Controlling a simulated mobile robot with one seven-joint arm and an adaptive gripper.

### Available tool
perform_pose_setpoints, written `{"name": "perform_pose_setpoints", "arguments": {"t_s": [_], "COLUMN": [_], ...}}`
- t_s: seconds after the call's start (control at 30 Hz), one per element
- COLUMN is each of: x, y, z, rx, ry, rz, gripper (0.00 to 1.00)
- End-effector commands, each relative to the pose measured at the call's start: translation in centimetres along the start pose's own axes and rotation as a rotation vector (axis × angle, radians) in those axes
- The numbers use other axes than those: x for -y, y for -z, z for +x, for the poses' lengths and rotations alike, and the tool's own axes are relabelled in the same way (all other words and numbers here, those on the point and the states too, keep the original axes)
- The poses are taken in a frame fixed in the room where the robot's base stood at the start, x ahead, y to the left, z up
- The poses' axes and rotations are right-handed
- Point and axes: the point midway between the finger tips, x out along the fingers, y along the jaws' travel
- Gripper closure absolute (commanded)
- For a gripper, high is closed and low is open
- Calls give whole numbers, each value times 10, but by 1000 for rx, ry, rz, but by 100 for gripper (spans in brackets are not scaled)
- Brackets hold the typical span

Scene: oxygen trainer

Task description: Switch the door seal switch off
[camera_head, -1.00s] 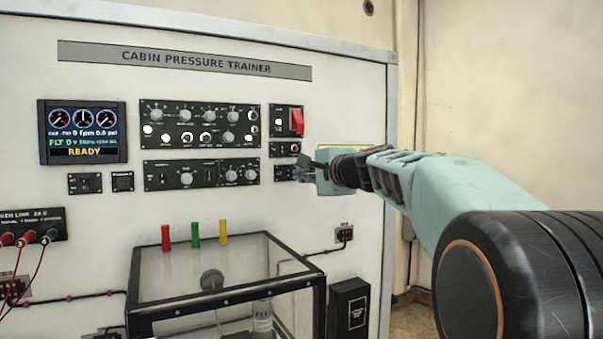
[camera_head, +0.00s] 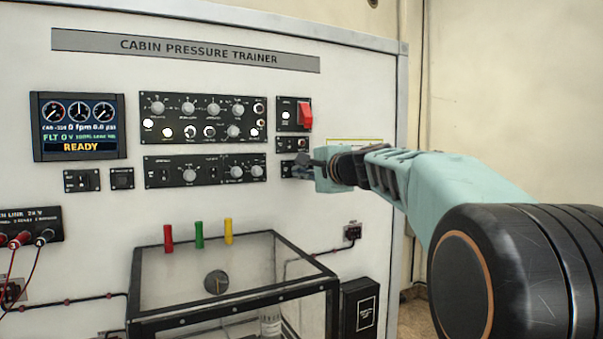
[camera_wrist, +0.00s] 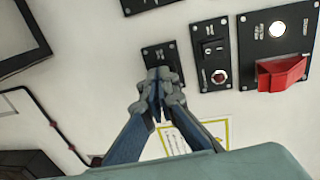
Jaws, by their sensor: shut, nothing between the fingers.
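A small black switch panel (camera_head: 288,170) is on the white trainer board below the red-guarded switch. It also shows in the wrist view (camera_wrist: 152,52). Its label is too small to read, so I cannot tell for sure that it is the door seal switch. My gripper (camera_head: 304,168) is shut and empty, with its fingertips at this panel. In the wrist view the closed fingertips (camera_wrist: 158,80) cover the panel's lower middle. The switch lever is hidden behind them, and I cannot tell whether they touch it.
A small panel with a rocker and round knob (camera_wrist: 213,55) lies close beside the fingertips. The red guard (camera_head: 305,115) sticks out above. The display (camera_head: 79,126) reads READY.

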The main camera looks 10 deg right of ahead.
Motion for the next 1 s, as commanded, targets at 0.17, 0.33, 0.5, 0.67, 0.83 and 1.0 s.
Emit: {"name": "perform_pose_setpoints", "arguments": {"t_s": [0.17,0.33,0.5,0.67,0.83,1.0], "x": [-10,-12,-12,-11,-9,-10], "y": [0,0,0,0,0,0], "z": [7,8,9,9,9,9], "rx": [0,0,0,0,1,1], "ry": [23,58,88,97,95,94], "rz": [0,0,1,1,2,2], "gripper": [100,100,100,100,100,100]}}
